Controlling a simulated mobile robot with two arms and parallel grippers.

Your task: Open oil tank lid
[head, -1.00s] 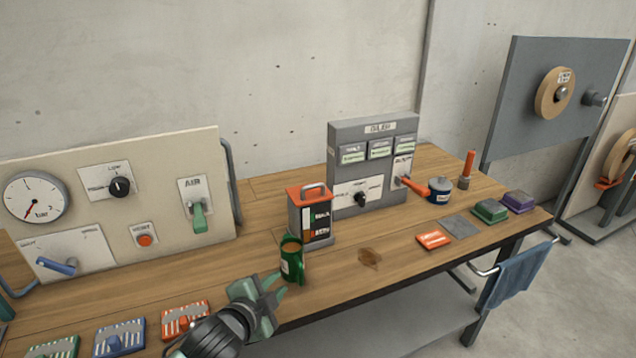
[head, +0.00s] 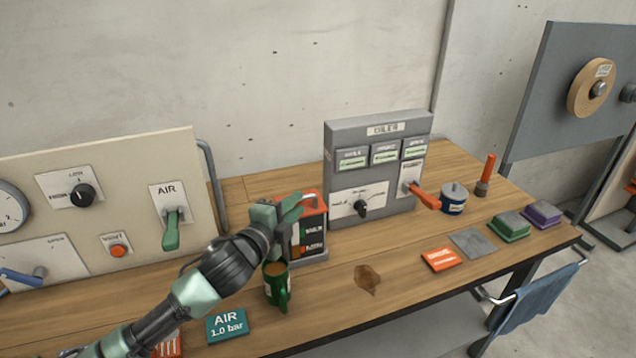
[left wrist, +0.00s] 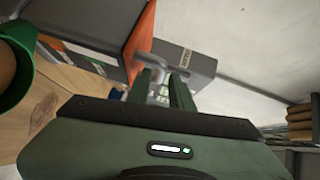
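The oil tank (head: 313,236) is a grey box with a dark front, level markings and an orange lid (head: 314,201). It stands on the bench left of the oiler panel. The lid looks closed; my gripper hides part of it. My left gripper (head: 292,207) is at the lid's top from the left. In the left wrist view its two fingers (left wrist: 164,86) are apart, with the grey lid handle (left wrist: 168,58) at their tips and the orange lid (left wrist: 141,40) beyond. I see no firm grip on the handle. My right gripper is not in view.
The oiler panel (head: 375,165) with a red lever is right of the tank. The air panel (head: 110,205) is at left. The bench front around the brown stain (head: 367,279) is clear.

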